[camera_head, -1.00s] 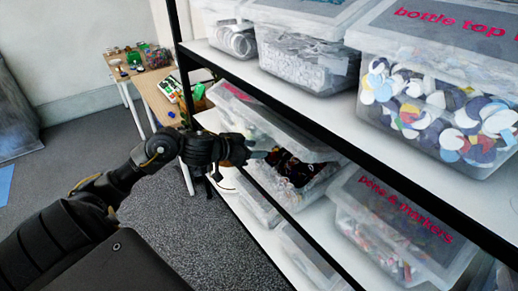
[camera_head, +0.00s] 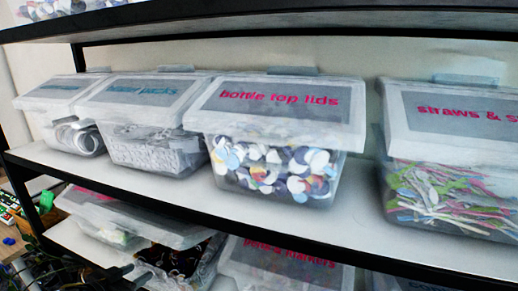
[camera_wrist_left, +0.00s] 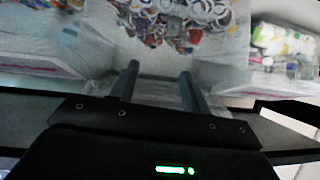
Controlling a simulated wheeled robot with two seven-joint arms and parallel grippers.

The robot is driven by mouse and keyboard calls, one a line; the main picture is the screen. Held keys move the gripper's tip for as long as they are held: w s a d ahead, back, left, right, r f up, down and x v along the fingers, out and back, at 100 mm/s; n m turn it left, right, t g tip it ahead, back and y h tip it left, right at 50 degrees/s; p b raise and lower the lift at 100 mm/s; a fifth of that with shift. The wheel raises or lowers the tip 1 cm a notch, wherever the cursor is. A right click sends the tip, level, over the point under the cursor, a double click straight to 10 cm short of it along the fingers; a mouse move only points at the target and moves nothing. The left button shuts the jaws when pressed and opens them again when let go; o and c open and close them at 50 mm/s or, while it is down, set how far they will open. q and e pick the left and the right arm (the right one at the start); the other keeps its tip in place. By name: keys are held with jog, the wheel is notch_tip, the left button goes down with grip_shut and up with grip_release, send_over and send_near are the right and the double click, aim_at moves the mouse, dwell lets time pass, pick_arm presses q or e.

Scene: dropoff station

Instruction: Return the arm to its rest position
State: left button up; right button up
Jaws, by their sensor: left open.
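My left gripper (camera_wrist_left: 157,85) shows in the left wrist view with its two dark fingers spread apart and nothing between them. Its fingers point toward a clear bin with colourful round pieces. In the head view, part of my left gripper (camera_head: 137,277) shows dimly at the bottom left, in front of the lower shelf. Most of my left arm is out of the frame or dark there. My right gripper is not in view.
A black-edged white shelf (camera_head: 345,228) holds clear lidded bins, including bottle top lids (camera_head: 270,120) and straws (camera_head: 450,190). A cluttered table (camera_head: 22,240) is at far left.

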pick_arm(q)
jog(key=s+d+f+g+y, duration=0.1)
jog(key=s+d+f+g, duration=0.25)
jog(key=s+f, duration=0.4)
jog(key=s+d+f+n+g+y, duration=0.15)
jog(key=s+d+f, duration=0.25)
jog(key=s, duration=0.6)
jog(key=s+d+f+g, duration=0.3)
jog(key=s+f+g, duration=0.15)
jog(key=s, duration=0.45)
notch_tip(320, 180, down, 26)
jog(key=s, duration=0.2)
jog(key=s+a+f+g, duration=0.2)
jog(key=s+f, duration=1.4)
jog(key=shift+s+f+m, duration=0.3)
jog(key=shift+s+m, duration=0.05)
